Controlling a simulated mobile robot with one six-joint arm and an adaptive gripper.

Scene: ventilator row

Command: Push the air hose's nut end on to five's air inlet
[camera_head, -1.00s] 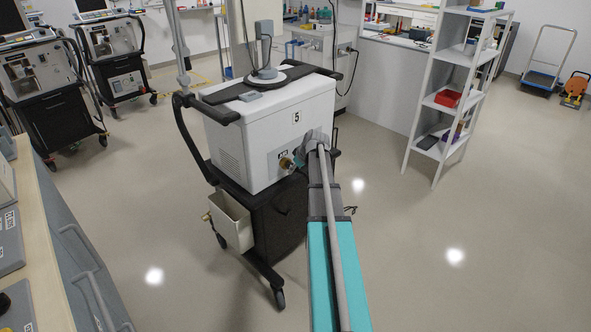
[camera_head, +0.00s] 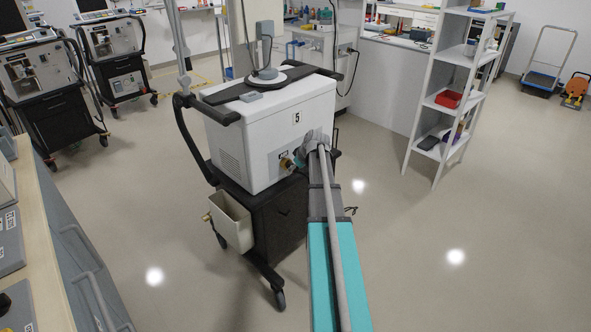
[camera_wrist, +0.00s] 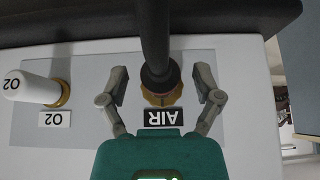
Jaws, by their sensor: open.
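Ventilator five (camera_head: 265,125) stands in front of me, with the number 5 on its white housing. In the wrist view, which is upside down, the AIR label (camera_wrist: 162,117) is on the grey panel. The air hose (camera_wrist: 154,40) is black, and its brass nut end (camera_wrist: 160,94) with a reddish ring is at the air inlet beside that label. The inlet is hidden behind the nut, so I cannot tell how far on it is. My gripper (camera_wrist: 163,93) is open, one finger on each side of the nut, with a gap on both sides.
A white-capped O2 fitting (camera_wrist: 35,88) is beside the air inlet in the wrist view. A white shelf rack (camera_head: 455,95) stands to the right, a bench (camera_head: 40,240) to the left. Open floor is at the right.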

